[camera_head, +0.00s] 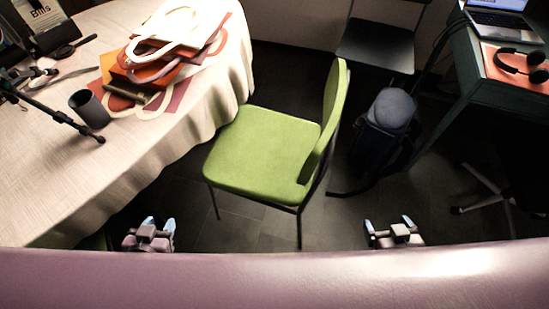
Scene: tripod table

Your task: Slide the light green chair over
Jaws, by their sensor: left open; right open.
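The light green chair (262,150) stands upright on the dark tiled floor in the middle of the view. Its seat is beside the edge of the cloth-covered table, and its backrest (329,120) is on the right side. My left gripper (157,224) is open and empty at the lower left, nearer to me than the chair and apart from it. My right gripper (393,226) is open and empty at the lower right, also apart from the chair. Most of both arms is hidden behind a pale purple surface along the bottom.
The table (140,165) fills the left, bearing bags (165,60), a dark cup (89,108) and a small tripod (60,115). A dark backpack (378,140) stands right of the chair. A black chair (376,45) is behind. A desk (455,85) is at right. Floor before the green chair is clear.

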